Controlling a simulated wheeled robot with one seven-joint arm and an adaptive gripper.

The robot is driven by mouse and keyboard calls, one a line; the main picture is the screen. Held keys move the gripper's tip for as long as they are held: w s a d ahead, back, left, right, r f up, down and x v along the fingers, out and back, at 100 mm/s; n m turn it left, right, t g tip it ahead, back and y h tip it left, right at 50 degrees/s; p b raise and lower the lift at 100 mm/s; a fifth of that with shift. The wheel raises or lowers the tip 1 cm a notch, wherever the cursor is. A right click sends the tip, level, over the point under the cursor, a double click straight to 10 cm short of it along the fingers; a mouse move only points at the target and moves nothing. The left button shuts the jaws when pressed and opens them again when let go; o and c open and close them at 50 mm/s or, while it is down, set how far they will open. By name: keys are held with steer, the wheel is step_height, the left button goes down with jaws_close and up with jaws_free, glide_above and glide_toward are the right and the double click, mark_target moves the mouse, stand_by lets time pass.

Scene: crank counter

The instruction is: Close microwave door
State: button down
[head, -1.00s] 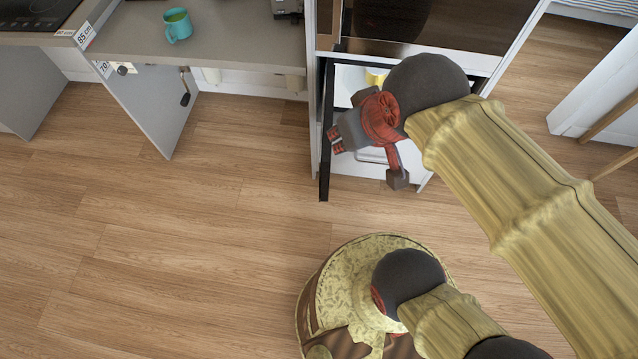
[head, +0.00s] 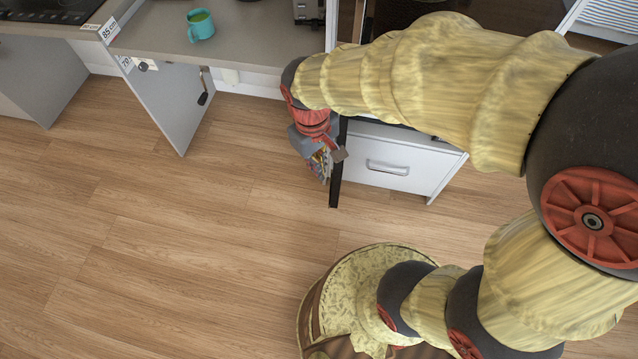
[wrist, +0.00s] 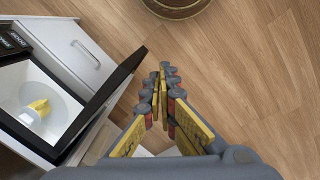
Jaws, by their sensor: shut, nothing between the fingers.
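The microwave door (head: 336,190) stands open in the head view, seen nearly edge-on as a dark strip. It also shows as a black slab in the wrist view (wrist: 108,95). The open microwave interior (wrist: 60,118) is light, with a yellow item (wrist: 40,106) on a white round plate. My gripper (head: 324,168) is shut and empty, on the left, outer side of the door in the head view. In the wrist view its fingers (wrist: 162,75) are just right of the door. I cannot tell whether they touch it. My arm hides most of the microwave in the head view.
A white drawer front (head: 390,165) with a handle is below the microwave. A counter (head: 245,40) with a teal mug (head: 200,26) stands to the left. A grey panel with a crank handle (head: 204,88) is under it. The wooden floor (head: 170,250) is clear.

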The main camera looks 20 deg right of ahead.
steer(key=w+a+f+n+g+h, duration=0.1)
steer(key=w+a+f+n, duration=0.1)
steer(key=w+f+n, duration=0.4)
steer(key=w+a+f+n+h, duration=0.1)
steer(key=w+a+f+n, duration=0.2)
steer(key=f, duration=0.5)
steer(key=s+d+f+b, duration=0.2)
steer(key=d+f+b, duration=0.3)
steer(key=d+f, duration=0.2)
steer(key=shift+f, duration=1.35)
steer(key=shift+d, duration=0.1)
steer(key=shift+s, duration=0.15)
